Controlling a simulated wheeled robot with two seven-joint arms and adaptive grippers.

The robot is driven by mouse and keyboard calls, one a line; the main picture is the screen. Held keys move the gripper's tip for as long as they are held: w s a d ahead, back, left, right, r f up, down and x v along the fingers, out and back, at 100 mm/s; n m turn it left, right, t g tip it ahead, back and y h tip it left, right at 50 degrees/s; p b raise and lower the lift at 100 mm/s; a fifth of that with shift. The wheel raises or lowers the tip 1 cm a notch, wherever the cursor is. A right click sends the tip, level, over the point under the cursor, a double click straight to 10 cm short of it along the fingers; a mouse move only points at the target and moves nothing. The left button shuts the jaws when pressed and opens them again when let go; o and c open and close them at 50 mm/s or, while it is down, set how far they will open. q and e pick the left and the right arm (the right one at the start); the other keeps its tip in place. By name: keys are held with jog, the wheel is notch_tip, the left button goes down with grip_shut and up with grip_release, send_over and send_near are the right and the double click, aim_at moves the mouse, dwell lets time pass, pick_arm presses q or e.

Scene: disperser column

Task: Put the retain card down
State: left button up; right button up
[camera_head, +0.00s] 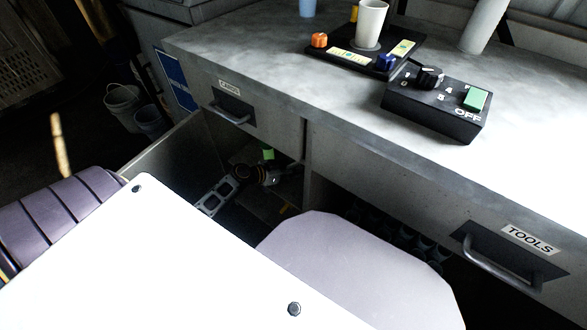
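No card that I can pick out as the retain card shows. Two pale cards with coloured marks lie on the black board on the worktop, one card at the front (353,59) and another card at the right (403,49). I cannot read them. My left gripper (273,177) is small and dark, low in front of the cabinet in deep shadow. A small green patch (268,154) shows beside it; I cannot tell what it is. Whether the fingers are open or hold anything is unclear. My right gripper is not in view.
A white cup (371,22), an orange knob-like piece (319,40) and a blue one (386,62) are on the board. A black control box (437,105) reads OFF. Handles mark the cards drawer (232,108) and tools drawer (500,265). The worktop's left part is clear.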

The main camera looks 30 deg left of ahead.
pick_arm(q)
jog(key=shift+p+v, duration=1.05)
jog(key=shift+v, duration=4.75)
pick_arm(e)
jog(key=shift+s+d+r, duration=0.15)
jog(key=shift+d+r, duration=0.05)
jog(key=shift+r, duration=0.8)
pick_arm(q)
jog(key=shift+f, duration=0.1)
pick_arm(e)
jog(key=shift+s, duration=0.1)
